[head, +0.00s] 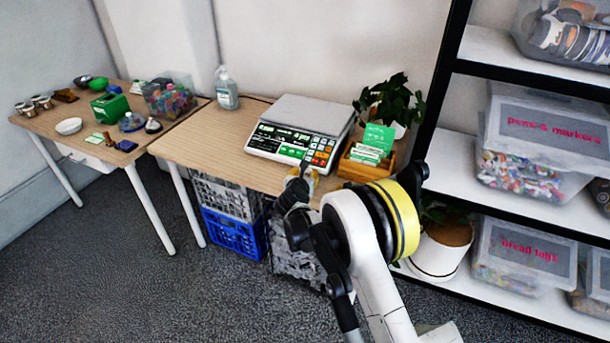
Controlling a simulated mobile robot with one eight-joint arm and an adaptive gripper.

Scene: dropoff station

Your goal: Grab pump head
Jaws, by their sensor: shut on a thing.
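My gripper (302,172) is dark and small in the picture, at the front edge of the table with the scale. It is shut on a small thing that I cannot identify. A yellowish patch (313,180) shows beside the fingers, and I cannot tell whether it is the held thing. A clear pump bottle (227,94) stands upright at the back of this table, left of the scale. Its pale pump head (221,71) is on top, well apart from my gripper. I see no other pump head clearly.
The scale (310,117) lies just beyond my gripper. A wooden box of green cards (364,160) and a plant (390,100) are to its right. Crates (232,232) stand under the table. Shelves with tubs (545,138) are at right. The table's left front (200,140) is clear.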

